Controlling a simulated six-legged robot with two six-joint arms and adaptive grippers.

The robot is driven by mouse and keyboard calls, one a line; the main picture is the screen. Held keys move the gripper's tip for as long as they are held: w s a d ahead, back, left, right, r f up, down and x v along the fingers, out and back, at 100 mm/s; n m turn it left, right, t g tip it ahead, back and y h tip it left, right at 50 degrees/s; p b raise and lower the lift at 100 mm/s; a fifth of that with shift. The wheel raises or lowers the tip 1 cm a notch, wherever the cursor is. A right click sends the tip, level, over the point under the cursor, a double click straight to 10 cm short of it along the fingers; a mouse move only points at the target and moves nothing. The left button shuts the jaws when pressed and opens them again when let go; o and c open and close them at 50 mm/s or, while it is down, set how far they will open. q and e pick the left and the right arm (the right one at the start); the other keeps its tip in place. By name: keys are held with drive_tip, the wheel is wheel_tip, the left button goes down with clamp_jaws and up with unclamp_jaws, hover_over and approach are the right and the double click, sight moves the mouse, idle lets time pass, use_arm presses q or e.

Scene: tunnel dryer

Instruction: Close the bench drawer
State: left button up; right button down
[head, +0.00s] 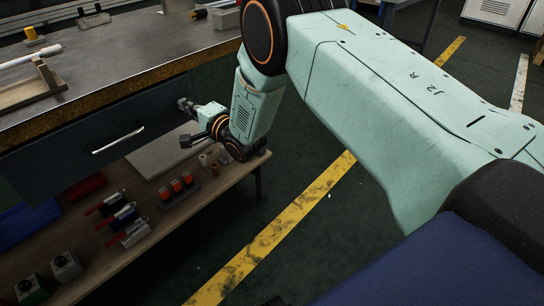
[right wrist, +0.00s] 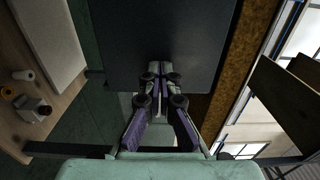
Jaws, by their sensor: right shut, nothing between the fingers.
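The bench drawer has a dark blue-grey front (head: 65,158) with a silver bar handle (head: 118,140), below the bench top. I cannot tell how far the drawer stands out. My right gripper (head: 187,104) is at the right end of this front, to the right of the handle. In the right wrist view the right gripper (right wrist: 158,68) is shut and empty, its fingertips against or very close to the dark front (right wrist: 150,35). Whether they touch is unclear. The handle does not show there. My left gripper is not in view.
The worn bench top (head: 130,50) has a brown edge just above the drawer. A lower shelf (head: 165,210) carries red-handled items, several small boxes and a pale board (head: 155,155). Dark floor with a yellow stripe (head: 290,220) lies clear to the right.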

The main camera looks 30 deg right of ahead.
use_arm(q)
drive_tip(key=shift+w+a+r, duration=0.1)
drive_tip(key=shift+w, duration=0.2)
use_arm(e)
drive_tip(key=shift+w+a+r, duration=0.15)
drive_tip(key=shift+w+r, duration=0.05)
drive_tip(key=shift+w, duration=0.15)
drive_tip(key=shift+r, duration=0.2)
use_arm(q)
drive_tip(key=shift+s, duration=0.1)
